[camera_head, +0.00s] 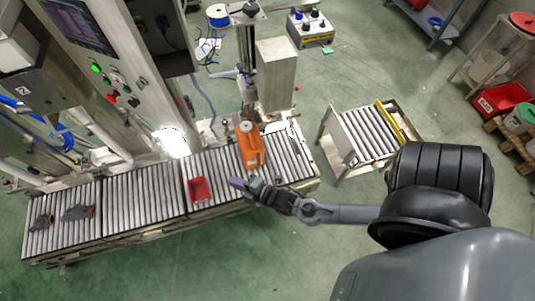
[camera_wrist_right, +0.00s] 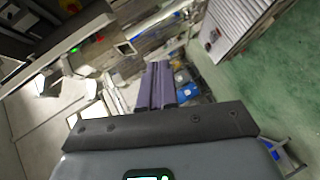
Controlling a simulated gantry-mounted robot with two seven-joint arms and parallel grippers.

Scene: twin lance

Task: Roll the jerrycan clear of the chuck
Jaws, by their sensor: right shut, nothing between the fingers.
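The orange jerrycan (camera_head: 251,150) stands on the roller conveyor (camera_head: 145,190), near its right part. A pale round piece sits at its top end, by the machine's post; I cannot clearly make out the chuck there. My right gripper (camera_head: 238,183) reaches in from the right, its purple-grey fingertips just in front of the jerrycan's lower end, between it and a red bin. Whether it touches the jerrycan I cannot tell. In the right wrist view the fingers (camera_wrist_right: 160,86) are together and empty, and no jerrycan shows. My left gripper is not in view.
The red bin (camera_head: 199,189) sits on the rollers left of my right gripper. Dark parts (camera_head: 78,212) lie at the conveyor's left end. A metal post (camera_head: 277,75) stands behind the jerrycan. A separate short roller stand (camera_head: 365,135) is at right; green floor in front is clear.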

